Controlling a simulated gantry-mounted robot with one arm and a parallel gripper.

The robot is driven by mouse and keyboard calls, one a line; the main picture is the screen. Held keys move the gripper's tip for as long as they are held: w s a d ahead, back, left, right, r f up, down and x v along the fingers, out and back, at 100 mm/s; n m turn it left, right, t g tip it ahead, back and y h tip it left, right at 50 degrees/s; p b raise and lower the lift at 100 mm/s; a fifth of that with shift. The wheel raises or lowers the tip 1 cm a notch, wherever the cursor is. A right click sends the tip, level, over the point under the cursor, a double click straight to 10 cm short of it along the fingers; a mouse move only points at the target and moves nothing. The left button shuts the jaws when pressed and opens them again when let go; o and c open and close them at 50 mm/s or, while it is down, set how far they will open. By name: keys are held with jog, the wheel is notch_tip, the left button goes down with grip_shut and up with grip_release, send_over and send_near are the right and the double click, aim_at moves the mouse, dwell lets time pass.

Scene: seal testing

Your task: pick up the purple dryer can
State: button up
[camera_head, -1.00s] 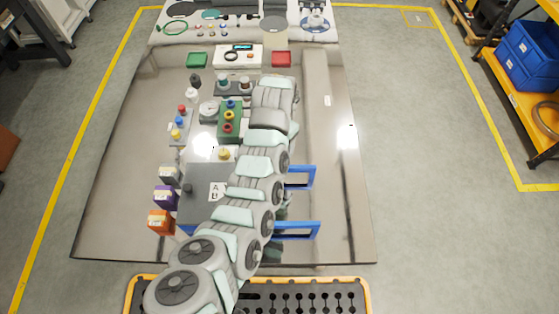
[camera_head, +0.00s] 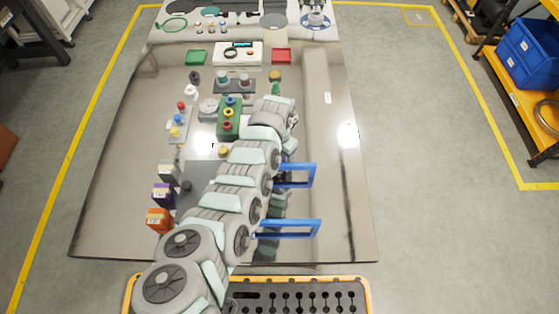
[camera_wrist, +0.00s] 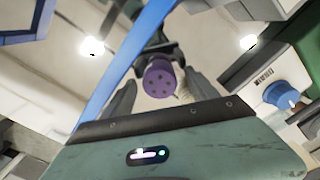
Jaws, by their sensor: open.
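In the wrist view, the purple dryer can (camera_wrist: 160,84) shows as a round purple end face with small dark holes. It sits just below a dark fitting (camera_wrist: 156,45); I cannot tell whether they are joined. My gripper (camera_wrist: 160,78) is open, with one dark finger on each side of the can in the picture. I see gaps at both sides and no clear contact. How deep the can lies between the fingers is unclear. In the head view, my arm hides the can and most of the gripper.
Two blue frames, upper (camera_head: 313,176) and lower (camera_head: 318,229), stand right of my arm. A blue bar (camera_wrist: 128,58) crosses close to the left finger in the wrist view. Purple (camera_head: 162,195) and orange (camera_head: 158,219) boxes stand left.

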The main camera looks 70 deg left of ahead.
jog(key=shift+f, duration=0.3)
jog(key=shift+c, duration=0.3)
grip_shut()
jog(key=shift+r, duration=0.2)
dwell(0.3)
